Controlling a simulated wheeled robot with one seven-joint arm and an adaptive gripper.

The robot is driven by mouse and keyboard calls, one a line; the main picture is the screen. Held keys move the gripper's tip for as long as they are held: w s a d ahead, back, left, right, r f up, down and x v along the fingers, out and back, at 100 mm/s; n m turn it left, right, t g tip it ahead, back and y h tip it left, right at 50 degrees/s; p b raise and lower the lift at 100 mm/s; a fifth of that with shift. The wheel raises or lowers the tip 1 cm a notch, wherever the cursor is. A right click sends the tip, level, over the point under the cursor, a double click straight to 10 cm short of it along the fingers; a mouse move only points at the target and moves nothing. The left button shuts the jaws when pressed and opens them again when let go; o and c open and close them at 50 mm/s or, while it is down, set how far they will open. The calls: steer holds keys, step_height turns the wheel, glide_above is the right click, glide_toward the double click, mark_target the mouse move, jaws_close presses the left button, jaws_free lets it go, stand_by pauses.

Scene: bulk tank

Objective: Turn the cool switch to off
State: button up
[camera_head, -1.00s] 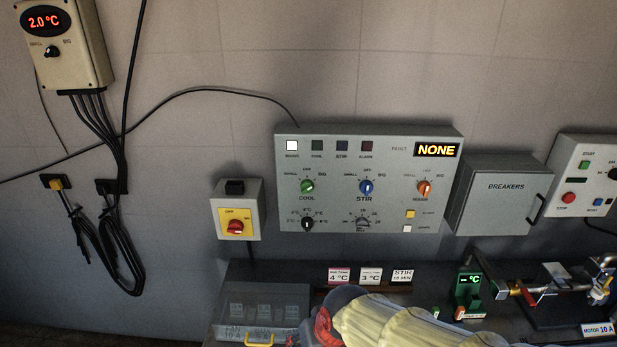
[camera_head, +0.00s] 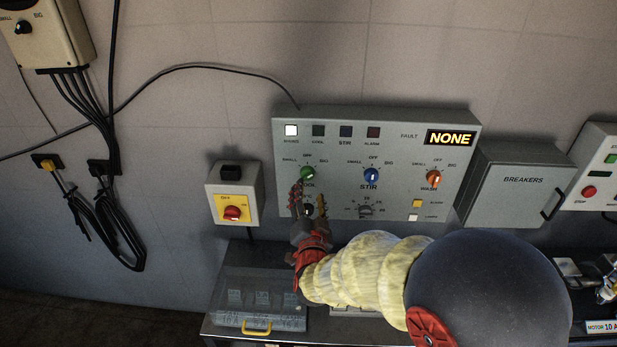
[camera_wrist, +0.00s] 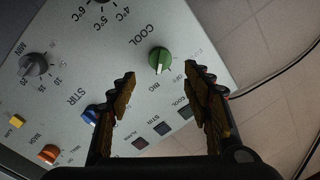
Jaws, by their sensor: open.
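The green COOL knob (camera_head: 307,173) is at the upper left of the grey control panel, with SMALL, OFF and BIG marks around it. In the wrist view the knob (camera_wrist: 160,58) sits beyond and between my fingertips, with clear space to either side. Its white mark points to the lower side there, apparently to the BIG side of OFF, but the exact setting is hard to read. My gripper (camera_head: 309,199) is open and empty in front of the panel, just below the knob in the head view. Its fingers (camera_wrist: 160,76) hide part of the lettering.
The blue STIR knob (camera_head: 371,176) and orange WASH knob (camera_head: 433,179) are to the right. A black temperature dial (camera_head: 308,210) is just below COOL, partly behind my gripper.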

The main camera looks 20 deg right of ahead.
mark_target(307, 177)
steer(key=x, duration=0.7)
steer(key=shift+w+d+b, duration=0.1)
steer(key=shift+w+b, duration=0.25)
steer(key=shift+w, duration=0.05)
steer(key=c, duration=0.3)
steer(key=c, duration=0.8)
steer(key=shift+c, duration=0.3)
steer(key=shift+n, duration=0.3)
steer(key=n, duration=0.3)
steer(key=shift+r+n, duration=0.15)
steer(key=shift+n, duration=0.15)
steer(key=n+g+p, duration=0.1)
steer(key=n, duration=0.3)
steer(key=shift+n+p, duration=0.3)
steer(key=shift+n, duration=0.1)
